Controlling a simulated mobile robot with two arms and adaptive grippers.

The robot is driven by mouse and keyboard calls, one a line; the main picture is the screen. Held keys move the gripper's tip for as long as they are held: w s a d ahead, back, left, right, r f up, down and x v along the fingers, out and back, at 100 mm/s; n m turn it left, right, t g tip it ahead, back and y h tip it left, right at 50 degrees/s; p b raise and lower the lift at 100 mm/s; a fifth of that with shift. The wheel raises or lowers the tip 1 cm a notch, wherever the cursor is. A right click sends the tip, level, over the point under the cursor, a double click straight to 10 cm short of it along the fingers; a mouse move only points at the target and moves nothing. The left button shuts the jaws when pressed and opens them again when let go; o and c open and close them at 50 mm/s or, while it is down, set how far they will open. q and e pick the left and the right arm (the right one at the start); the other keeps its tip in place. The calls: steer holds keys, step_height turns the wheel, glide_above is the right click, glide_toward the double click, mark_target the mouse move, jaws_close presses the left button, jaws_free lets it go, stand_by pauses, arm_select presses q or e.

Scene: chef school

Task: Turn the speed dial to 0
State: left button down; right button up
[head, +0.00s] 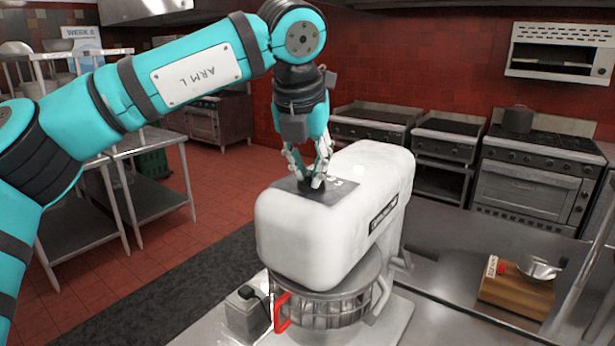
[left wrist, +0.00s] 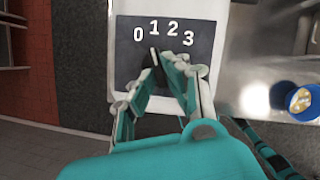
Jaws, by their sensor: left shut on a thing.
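The mixer (head: 330,215) is a large white machine with a wire bowl guard and a red handle below its head. A dark dial plate (head: 338,193) lies on its top; in the left wrist view the plate (left wrist: 128,62) carries white numbers 0, 1, 2 and 3 in an arc. My left gripper (head: 314,184) points down and is shut on the black speed dial (left wrist: 154,57). The fingers hide most of the dial. Its visible narrow tip points up, roughly toward the 1. My right gripper is in neither view.
A steel counter (head: 450,250) is right of the mixer, with a wooden board (head: 515,297) and a small metal bowl (head: 540,268) on it. Steel shelves (head: 145,200) stand at left. Ovens and stoves line the back wall.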

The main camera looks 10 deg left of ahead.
arm_select(q)
steer(key=shift+d+f+n+y+b, duration=0.15)
steer(key=shift+f+n+y+b, duration=0.1)
steer(key=shift+n+b, duration=0.3)
steer(key=shift+d+f+n+y+b, duration=0.1)
steer(key=shift+n+y+b, duration=0.15)
steer(key=shift+n+b, duration=0.3)
steer(key=shift+r+n+y, duration=0.3)
steer(key=shift+n, duration=0.6)
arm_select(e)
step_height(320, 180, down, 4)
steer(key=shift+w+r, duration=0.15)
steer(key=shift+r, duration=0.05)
arm_select(q)
steer(key=c, duration=1.4)
jaws_free()
steer(key=shift+w, duration=0.1)
steer(key=v, duration=1.2)
